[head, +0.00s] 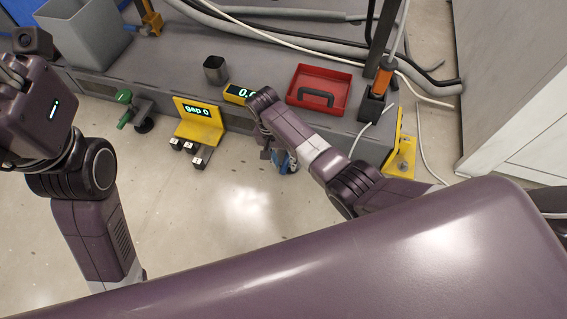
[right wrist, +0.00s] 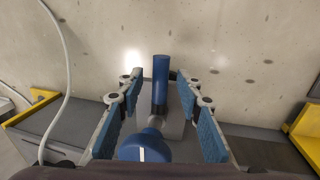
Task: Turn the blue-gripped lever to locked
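The blue-gripped lever shows in the right wrist view, its blue grip (right wrist: 160,82) pointing toward the top of the picture. A blue round cap with a white mark (right wrist: 147,148) sits near its lower end. My right gripper (right wrist: 159,95) is open, with its blue-padded fingers on both sides of the lever and gaps to the grip. In the head view my right gripper (head: 282,160) is at the bench's front edge, and its arm hides most of the lever. My left wrist is at the left edge of the head view; its fingertips cannot be made out.
Along the bench are a red tray (head: 345,92), a grey cup (head: 215,70), a grey bin (head: 85,45), a yellow display (head: 237,93) and a yellow "gap 0" fixture (head: 199,118). A green-handled part (head: 124,97) is left. Floor in front is clear.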

